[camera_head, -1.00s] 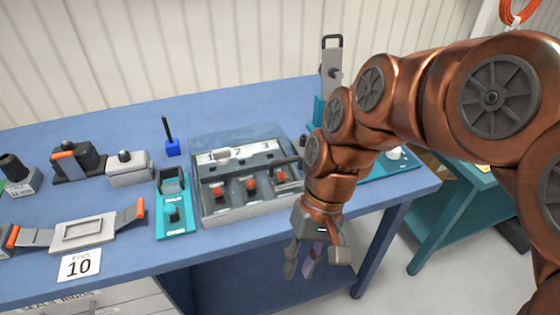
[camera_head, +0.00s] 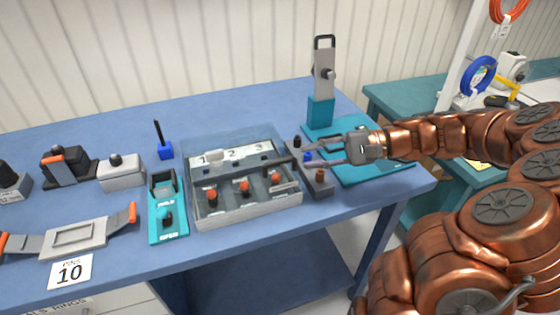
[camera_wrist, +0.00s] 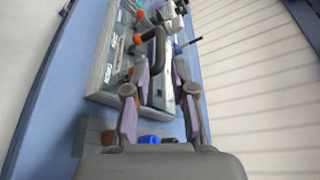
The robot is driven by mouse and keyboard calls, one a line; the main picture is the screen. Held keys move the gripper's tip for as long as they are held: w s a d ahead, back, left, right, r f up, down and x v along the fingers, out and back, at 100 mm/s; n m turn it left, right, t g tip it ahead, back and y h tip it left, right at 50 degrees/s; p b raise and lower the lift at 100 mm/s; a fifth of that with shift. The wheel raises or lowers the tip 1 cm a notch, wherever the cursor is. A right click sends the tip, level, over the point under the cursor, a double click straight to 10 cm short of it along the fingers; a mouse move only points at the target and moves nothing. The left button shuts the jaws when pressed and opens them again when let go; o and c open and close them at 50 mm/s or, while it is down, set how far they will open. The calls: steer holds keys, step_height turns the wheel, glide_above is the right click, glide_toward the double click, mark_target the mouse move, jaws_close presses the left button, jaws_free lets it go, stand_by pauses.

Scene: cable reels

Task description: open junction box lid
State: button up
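The junction box (camera_head: 246,214) is a grey tray on the blue bench, with orange-red knobs and a plate numbered 1, 2, 3 inside. A clear, bluish panel (camera_head: 222,135) shows at its back; I cannot tell how the lid sits. A dark bar handle (camera_head: 272,163) lies across the right part of the box and also shows in the wrist view (camera_wrist: 155,48). My gripper (camera_head: 303,158) reaches in from the right at the box's right edge. In the wrist view its two fingers (camera_wrist: 162,72) are apart, with the dark handle in the gap near the tips; contact is unclear.
A dark block with blue and brown knobs (camera_head: 318,181) lies under my fingers. A teal stand with a grey upright (camera_head: 323,75) is behind my gripper. A teal latch block (camera_head: 167,228) stands left of the box.

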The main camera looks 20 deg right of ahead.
mark_target(290, 160)
steer(key=shift+p+x, duration=0.9)
steer(key=shift+x, duration=3)
jaws_close()
